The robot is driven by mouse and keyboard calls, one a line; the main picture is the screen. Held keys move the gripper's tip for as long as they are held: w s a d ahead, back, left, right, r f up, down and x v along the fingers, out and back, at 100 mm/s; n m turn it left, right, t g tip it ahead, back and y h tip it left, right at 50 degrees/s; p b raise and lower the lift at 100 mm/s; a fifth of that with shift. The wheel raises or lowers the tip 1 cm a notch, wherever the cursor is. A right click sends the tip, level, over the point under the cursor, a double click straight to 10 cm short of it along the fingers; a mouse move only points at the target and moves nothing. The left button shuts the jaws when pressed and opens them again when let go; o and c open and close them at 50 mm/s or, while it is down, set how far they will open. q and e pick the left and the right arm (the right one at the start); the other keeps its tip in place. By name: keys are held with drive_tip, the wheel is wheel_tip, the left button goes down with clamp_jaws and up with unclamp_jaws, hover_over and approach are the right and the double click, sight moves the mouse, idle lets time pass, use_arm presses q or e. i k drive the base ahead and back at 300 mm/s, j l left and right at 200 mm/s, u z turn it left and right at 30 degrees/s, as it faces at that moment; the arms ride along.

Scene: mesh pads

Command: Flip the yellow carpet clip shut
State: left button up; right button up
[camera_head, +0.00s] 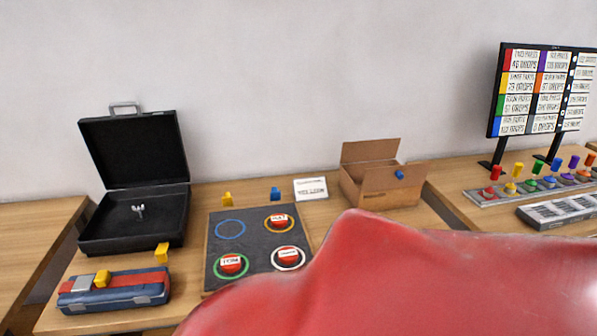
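A blue case-like or roll-like object with a red stripe (130,290) lies at the front left of the table. A yellow clip-like piece (102,277) is on its top, beside a grey patch. Another yellow piece (162,253) stands up at its back right corner. A third yellow piece (227,199) stands at the back edge of a dark pad (252,247). I cannot tell for sure which is the carpet clip, nor whether any is open. Neither of my grippers is in view.
A large smooth red shape hides the lower right; I cannot tell what it is. An open black case (95,232) stands back left. A blue piece (275,193), a white card (311,188) and an open cardboard box (382,188) are at the back. Red buttons sit on the pad.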

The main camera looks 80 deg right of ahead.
sight(226, 200)
drive_tip(key=z, duration=2.2)
drive_tip(key=i+u, duration=0.15)
